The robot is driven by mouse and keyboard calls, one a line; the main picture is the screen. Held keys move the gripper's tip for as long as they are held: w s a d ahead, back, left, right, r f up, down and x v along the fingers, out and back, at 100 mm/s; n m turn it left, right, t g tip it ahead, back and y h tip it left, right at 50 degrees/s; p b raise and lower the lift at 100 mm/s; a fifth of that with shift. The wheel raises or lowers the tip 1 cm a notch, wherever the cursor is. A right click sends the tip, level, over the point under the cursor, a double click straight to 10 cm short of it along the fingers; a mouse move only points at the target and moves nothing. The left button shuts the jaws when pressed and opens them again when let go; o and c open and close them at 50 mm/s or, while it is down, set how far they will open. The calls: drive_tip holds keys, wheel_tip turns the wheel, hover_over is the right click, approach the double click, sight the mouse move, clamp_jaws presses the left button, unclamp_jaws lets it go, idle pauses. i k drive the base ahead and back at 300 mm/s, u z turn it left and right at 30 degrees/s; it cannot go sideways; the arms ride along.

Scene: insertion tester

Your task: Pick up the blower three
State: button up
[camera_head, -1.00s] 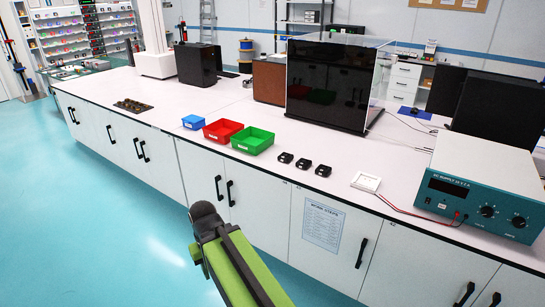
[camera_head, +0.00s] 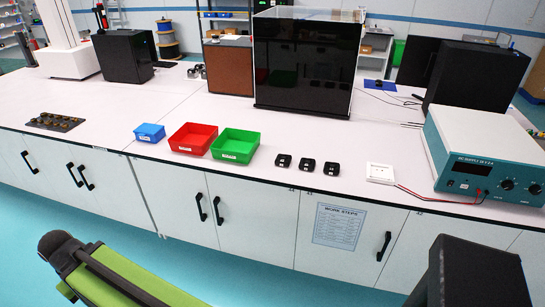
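Three small black blowers stand in a short row near the front edge of the white bench: a left one (camera_head: 283,161), a middle one (camera_head: 307,165) and a right one (camera_head: 331,169). Each has a small pale mark on top, too small to read, so I cannot tell by label which is blower three. My green arm link with its dark joint shows at the lower left, in front of and below the bench top. A black block at the lower right appears to be part of my body. My gripper's fingertips are not in view.
Blue (camera_head: 150,139), red (camera_head: 174,148) and green (camera_head: 222,157) bins stand left of the blowers. A white square plate (camera_head: 380,178) and a teal power supply (camera_head: 470,187) with wires are to the right. A black glossy enclosure (camera_head: 303,70) stands behind. Cabinet handles protrude below.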

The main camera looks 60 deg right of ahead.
sight(284, 160)
drive_tip(key=z, duration=0.6)
drive_tip(key=i, duration=1.3)
drive_tip(key=z, duration=0.75)
drive_tip(key=k, duration=0.75)
drive_tip(key=z, duration=0.2)
drive_tip(key=i, duration=0.8)
drive_tip(key=u, duration=0.05)
